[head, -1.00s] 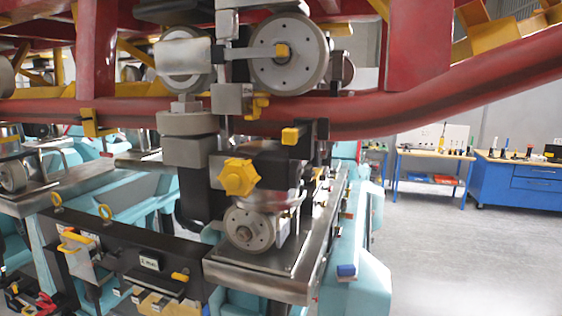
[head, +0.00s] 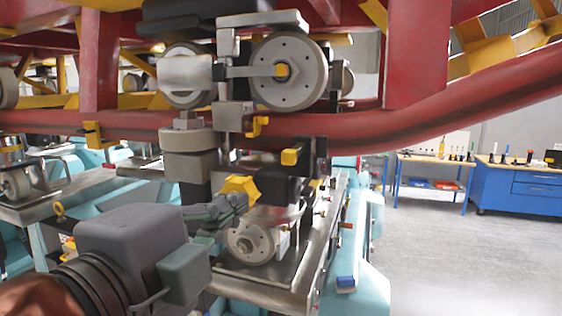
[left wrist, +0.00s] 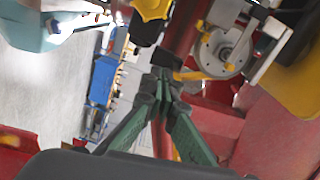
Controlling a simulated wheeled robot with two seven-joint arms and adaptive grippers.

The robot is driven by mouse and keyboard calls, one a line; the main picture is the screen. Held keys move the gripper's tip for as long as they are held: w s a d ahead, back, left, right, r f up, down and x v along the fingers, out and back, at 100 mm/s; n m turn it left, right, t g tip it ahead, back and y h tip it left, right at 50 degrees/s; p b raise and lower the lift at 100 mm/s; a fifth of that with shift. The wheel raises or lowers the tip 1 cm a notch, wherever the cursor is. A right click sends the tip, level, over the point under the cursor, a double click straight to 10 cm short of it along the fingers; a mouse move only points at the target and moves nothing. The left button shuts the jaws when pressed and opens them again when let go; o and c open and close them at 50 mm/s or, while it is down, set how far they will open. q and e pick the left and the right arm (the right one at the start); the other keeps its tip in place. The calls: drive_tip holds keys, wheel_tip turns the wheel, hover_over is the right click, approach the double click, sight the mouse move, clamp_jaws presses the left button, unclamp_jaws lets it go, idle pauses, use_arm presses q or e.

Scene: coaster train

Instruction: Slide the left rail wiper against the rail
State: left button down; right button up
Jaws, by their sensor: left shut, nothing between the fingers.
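The red tube rail (head: 370,132) runs across the head view and rises to the right. A yellow tab (head: 258,126) sits against it below the wheels, and a yellow-ended black fitting (head: 290,157) sits just under it. I cannot tell which fitting is the left rail wiper. My left gripper (head: 243,200) comes in from the lower left, its fingers shut and empty, in front of the lobed yellow knob (head: 240,186). In the left wrist view its green-grey fingers (left wrist: 160,78) meet, with a yellow knob (left wrist: 152,8) beyond them. My right gripper is not in view.
The car's large wheel (head: 289,72) rests above the rail. A lower wheel (head: 252,243) sits on the steel plate (head: 270,280) near my gripper. Turquoise supports (head: 362,255) stand below. A blue workbench (head: 515,185) is far right, with open floor before it.

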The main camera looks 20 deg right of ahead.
use_arm(q)
drive_tip(key=s+r+m+t, duration=0.1)
drive_tip(key=s+r, duration=0.2)
drive_tip(key=s, duration=0.3)
drive_tip(key=p, duration=0.5)
approach(286, 159)
drive_tip(key=x, duration=0.5)
drive_tip(key=shift+w+d+r, duration=0.1)
drive_tip(key=shift+w+d, duration=0.1)
drive_tip(key=shift+w, duration=0.15)
drive_tip(key=shift+w+d+p, duration=0.25)
drive_tip(key=shift+w+p, duration=0.05)
drive_tip(key=shift+w, duration=0.15)
